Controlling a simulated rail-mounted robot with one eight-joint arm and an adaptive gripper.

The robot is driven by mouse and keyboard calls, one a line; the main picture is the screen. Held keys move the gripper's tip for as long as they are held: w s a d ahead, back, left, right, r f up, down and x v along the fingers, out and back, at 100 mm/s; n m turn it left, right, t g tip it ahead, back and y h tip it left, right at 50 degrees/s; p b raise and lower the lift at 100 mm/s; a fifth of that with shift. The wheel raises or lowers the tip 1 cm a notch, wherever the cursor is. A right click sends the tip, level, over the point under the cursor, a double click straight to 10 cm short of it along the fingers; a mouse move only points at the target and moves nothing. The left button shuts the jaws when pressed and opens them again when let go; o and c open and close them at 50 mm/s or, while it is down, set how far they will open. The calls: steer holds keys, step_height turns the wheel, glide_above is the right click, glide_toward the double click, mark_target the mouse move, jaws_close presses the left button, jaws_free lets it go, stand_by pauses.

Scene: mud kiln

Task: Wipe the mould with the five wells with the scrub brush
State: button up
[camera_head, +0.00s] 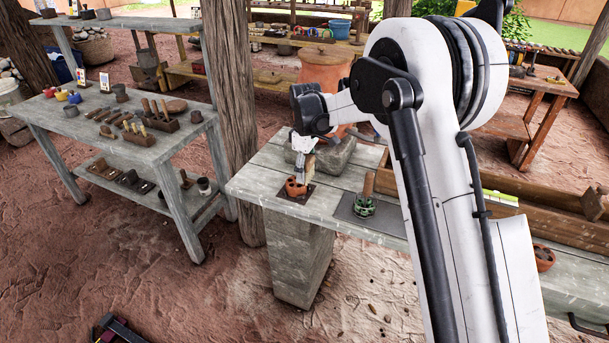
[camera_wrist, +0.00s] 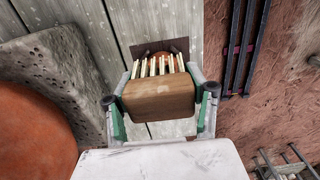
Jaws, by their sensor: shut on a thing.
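My gripper (camera_head: 302,158) is shut on the scrub brush (camera_head: 309,168), above the left end of the grey wooden table. In the wrist view, the brush (camera_wrist: 158,95) is a brown wooden block with pale bristle tufts pointing away from me, held between green-sided fingers. A terracotta mould (camera_head: 294,188) with dark wells sits on a dark square mat (camera_head: 283,195) just below the brush. The mould is mostly hidden behind the bristles in the wrist view. I cannot tell whether the bristles touch it or count its wells.
A grey stone block (camera_head: 330,158) with a large terracotta pot (camera_head: 323,70) stands behind. Another terracotta piece (camera_head: 543,257) lies farther right. A wooden post (camera_head: 232,110) rises left of the table.

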steer(key=shift+s+a+r, duration=0.1)
steer(key=shift+r, duration=0.5)
steer(key=shift+r+p, duration=1.05)
steer(key=shift+r, duration=1.25)
